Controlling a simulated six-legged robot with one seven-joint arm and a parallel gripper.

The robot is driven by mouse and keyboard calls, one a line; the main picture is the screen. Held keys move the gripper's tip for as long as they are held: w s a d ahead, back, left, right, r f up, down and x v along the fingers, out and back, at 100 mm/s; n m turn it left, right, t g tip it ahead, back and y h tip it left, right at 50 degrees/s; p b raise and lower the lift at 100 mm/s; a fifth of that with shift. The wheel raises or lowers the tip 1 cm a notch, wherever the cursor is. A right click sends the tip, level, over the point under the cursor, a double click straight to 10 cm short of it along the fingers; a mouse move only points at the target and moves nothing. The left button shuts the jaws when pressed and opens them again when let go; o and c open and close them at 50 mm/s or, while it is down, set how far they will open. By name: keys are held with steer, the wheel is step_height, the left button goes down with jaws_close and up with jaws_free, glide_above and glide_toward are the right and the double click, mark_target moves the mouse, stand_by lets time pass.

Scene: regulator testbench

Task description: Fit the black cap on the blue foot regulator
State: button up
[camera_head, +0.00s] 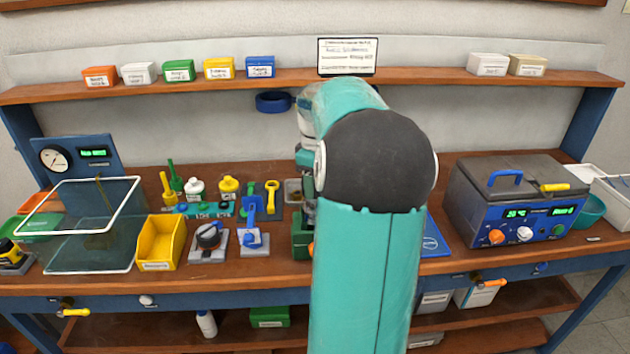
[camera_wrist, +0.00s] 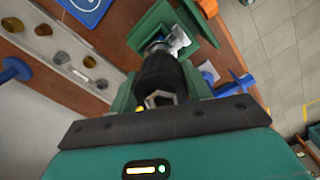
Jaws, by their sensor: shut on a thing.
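My gripper (camera_wrist: 161,76) shows in the wrist view, with its green fingers on both sides of a dark, roughly cylindrical piece, which looks like the black cap (camera_wrist: 160,80). It is shut on this piece. A hexagonal opening faces the camera. Just beyond the piece are a shiny metal part (camera_wrist: 178,42) and a green block (camera_wrist: 150,26); I cannot tell whether they touch the piece. In the head view my arm hides the gripper. A blue-topped fixture on a grey base (camera_head: 254,241) stands left of my arm. I cannot tell for sure which item is the blue foot regulator.
A black-topped fixture (camera_head: 208,240) and a yellow bin (camera_head: 160,242) stand further left. Several bottles and tools stand behind them. A grey test unit (camera_head: 515,207) fills the right of the bench. A blue mat (camera_head: 433,240) lies right of my arm.

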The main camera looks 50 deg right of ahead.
steer(key=shift+f, duration=2.05)
stand_by(1.6)
steer(key=o, duration=1.6)
steer(key=shift+c, duration=0.2)
steer(key=shift+r, duration=4)
